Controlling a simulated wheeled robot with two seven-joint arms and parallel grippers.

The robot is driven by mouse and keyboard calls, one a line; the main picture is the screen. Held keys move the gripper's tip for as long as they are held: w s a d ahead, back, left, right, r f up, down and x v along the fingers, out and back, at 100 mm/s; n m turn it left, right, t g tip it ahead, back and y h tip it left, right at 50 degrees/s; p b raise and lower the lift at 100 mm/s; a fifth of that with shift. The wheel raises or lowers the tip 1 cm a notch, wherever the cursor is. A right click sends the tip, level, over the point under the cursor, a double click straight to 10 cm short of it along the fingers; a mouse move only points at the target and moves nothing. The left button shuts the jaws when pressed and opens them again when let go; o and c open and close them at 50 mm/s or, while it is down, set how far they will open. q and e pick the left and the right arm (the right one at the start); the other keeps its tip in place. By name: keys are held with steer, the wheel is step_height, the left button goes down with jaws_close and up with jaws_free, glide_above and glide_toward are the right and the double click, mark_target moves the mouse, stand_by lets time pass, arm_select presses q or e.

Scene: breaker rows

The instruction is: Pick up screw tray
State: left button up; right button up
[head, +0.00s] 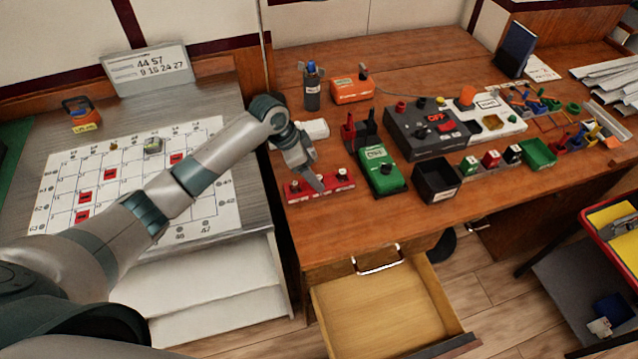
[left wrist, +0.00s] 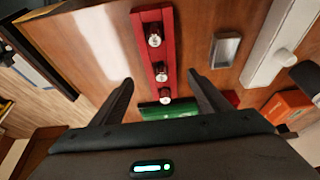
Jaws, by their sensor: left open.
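The screw tray looks to be a narrow red strip (head: 336,188) with a few silver-topped screws standing in it. It lies on the wooden desk near its front left edge. In the left wrist view the red strip (left wrist: 150,17) runs lengthwise away from me and shows three screws. My left gripper (head: 318,186) is over the strip in the head view and hides part of it. In the left wrist view my left gripper (left wrist: 164,85) is open, with one finger on each side of the strip's near part and nothing held. My right gripper is not in view.
A green device (head: 383,174) and a black bin (head: 436,182) stand right of the strip. A white block (head: 313,128) and a bottle (head: 312,88) stand behind it. An open, empty drawer (head: 385,310) juts out below the desk's front edge.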

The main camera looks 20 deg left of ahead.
arm_select(q)
steer(key=shift+w+f, duration=0.1)
steer(key=shift+f, duration=0.2)
steer(key=shift+d+f, duration=0.1)
steer(key=shift+d+f+p, duration=0.1)
steer(key=shift+f+p, duration=0.4)
steer(key=shift+f, duration=0.1)
steer(key=x, duration=0.1)
steer(key=p+x, duration=0.1)
steer(key=x, duration=0.1)
steer(key=shift+a, duration=0.2)
steer(key=shift+d+f, duration=0.1)
steer(key=shift+f, duration=0.4)
steer(key=shift+w+r, duration=0.1)
steer(key=c, duration=1.3)
